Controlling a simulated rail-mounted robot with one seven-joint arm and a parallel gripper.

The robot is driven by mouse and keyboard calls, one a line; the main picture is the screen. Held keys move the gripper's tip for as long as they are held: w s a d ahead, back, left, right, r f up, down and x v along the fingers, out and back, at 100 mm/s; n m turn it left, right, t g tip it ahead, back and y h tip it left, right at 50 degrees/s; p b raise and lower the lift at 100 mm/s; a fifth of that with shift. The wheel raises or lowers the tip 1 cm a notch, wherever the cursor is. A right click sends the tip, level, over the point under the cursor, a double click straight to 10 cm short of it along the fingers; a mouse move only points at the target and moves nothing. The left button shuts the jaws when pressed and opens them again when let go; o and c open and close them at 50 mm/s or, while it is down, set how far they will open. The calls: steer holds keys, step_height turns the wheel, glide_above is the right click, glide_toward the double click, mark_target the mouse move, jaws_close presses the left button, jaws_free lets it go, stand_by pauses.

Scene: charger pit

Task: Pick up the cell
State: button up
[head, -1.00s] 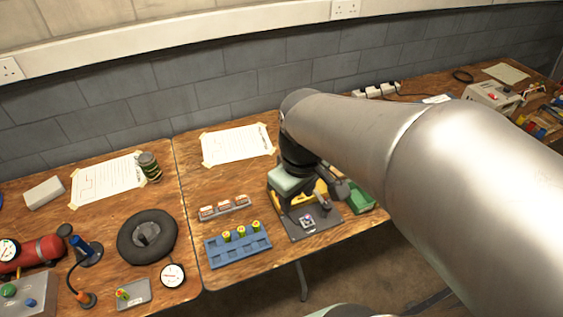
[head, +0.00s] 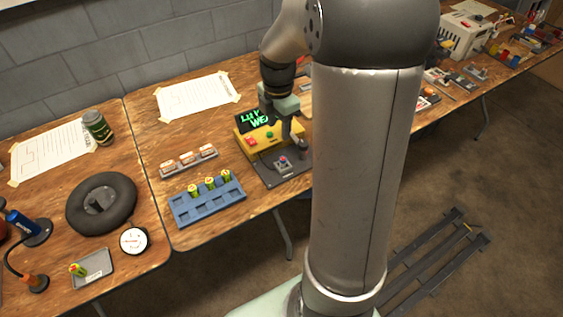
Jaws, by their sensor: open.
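Several yellow-green cells (head: 210,182) stand upright in the back row of a blue tray (head: 207,206). One more cell (head: 77,269) is on a small grey tray (head: 95,270) at the lower left. The yellow charger (head: 262,140) has a screen with green lettering and a dark base plate. A small purple-pink piece (head: 283,161) sits on that plate; I cannot tell what it is. My gripper (head: 294,148) is open, above the right part of the charger, to the right of the blue tray and apart from its cells. Part of the charger is hidden behind my gripper.
A grey rack (head: 188,161) with several white-and-orange pieces lies behind the blue tray. My arm covers the table right of the charger.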

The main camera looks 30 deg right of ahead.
glide_above(283, 159)
steer(key=a, duration=0.1)
steer(key=f, duration=0.8)
steer(key=shift+w+f, duration=0.2)
steer(key=shift+w, duration=0.1)
steer(key=f, duration=0.2)
steer(key=d+f, duration=0.1)
steer(key=f, duration=0.1)
steer(key=shift+s, duration=0.2)
steer(key=shift+f, duration=0.6)
jaws_close()
